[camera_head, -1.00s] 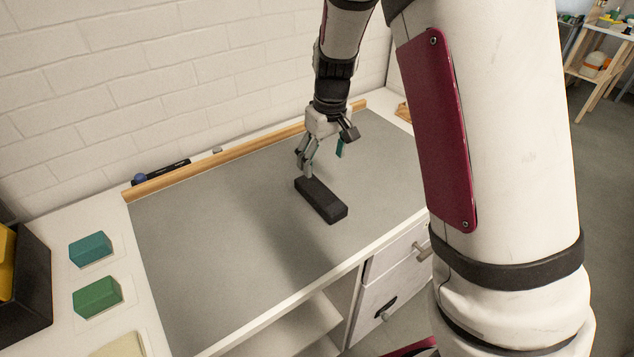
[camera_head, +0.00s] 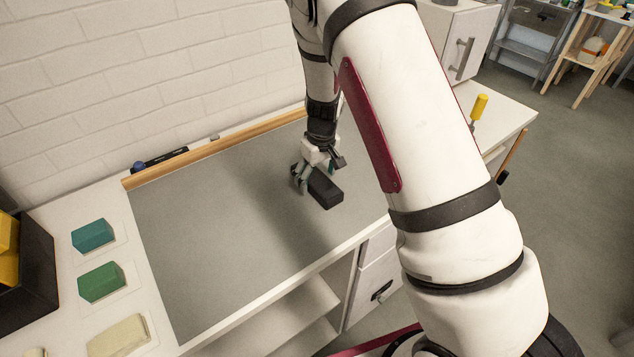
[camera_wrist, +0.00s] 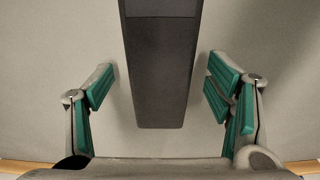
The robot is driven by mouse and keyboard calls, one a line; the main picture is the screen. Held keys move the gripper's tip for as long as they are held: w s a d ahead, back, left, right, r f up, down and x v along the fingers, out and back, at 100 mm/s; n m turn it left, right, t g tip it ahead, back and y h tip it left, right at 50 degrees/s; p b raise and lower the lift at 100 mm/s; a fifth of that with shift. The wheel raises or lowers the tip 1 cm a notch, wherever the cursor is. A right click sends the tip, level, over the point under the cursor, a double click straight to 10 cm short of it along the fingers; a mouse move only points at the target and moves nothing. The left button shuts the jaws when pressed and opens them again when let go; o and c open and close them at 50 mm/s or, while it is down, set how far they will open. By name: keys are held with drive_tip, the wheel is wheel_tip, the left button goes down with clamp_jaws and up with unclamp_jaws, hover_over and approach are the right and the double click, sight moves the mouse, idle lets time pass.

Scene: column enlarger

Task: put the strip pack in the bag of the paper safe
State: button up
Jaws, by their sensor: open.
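A long black block (camera_head: 325,190), which looks like the strip pack, lies flat on the grey mat of the bench. My gripper (camera_head: 307,184) is low over the block's far end and points down. In the wrist view the block (camera_wrist: 162,75) runs from the top edge down between the two green-padded fingers. My gripper (camera_wrist: 160,90) is open there, with a gap on each side of the block. I cannot make out the paper safe or its bag.
Teal (camera_head: 92,235), green (camera_head: 101,281) and cream (camera_head: 118,336) blocks sit on the bench's left side beside a dark bin (camera_head: 28,265) with yellow things. A wooden strip (camera_head: 215,147) edges the grey mat (camera_head: 215,240) at the back. Most of the mat is clear.

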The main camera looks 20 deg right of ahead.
drive_tip(key=shift+w+f, duration=0.1)
drive_tip(key=shift+f, duration=0.6)
drive_tip(key=shift+c, duration=0.5)
drive_tip(key=c, duration=1.4)
drive_tip(key=shift+r, duration=0.1)
